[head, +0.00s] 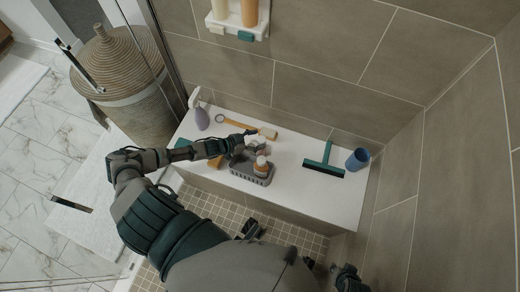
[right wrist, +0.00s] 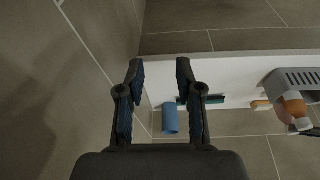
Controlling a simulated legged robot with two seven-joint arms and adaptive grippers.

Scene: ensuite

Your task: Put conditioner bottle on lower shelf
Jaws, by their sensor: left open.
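A small bottle with an orange-brown body and pale top (head: 261,166) stands in a grey basket (head: 262,180) on the white bench. I cannot tell if it is the conditioner. The bottle (right wrist: 293,107) and basket (right wrist: 300,77) also show in the right wrist view. A white wall shelf (head: 238,30) at the top holds a cream bottle (head: 220,8) and an orange-tan bottle (head: 249,12), both cut off by the frame. My left gripper (head: 243,143) is open above the basket's back left; its fingertips are hard to make out. My right gripper (right wrist: 160,72) is open and empty, its fingers apart.
Tiled walls (head: 420,190) close in the right side. A woven hamper (head: 125,75) stands left beyond the glass.

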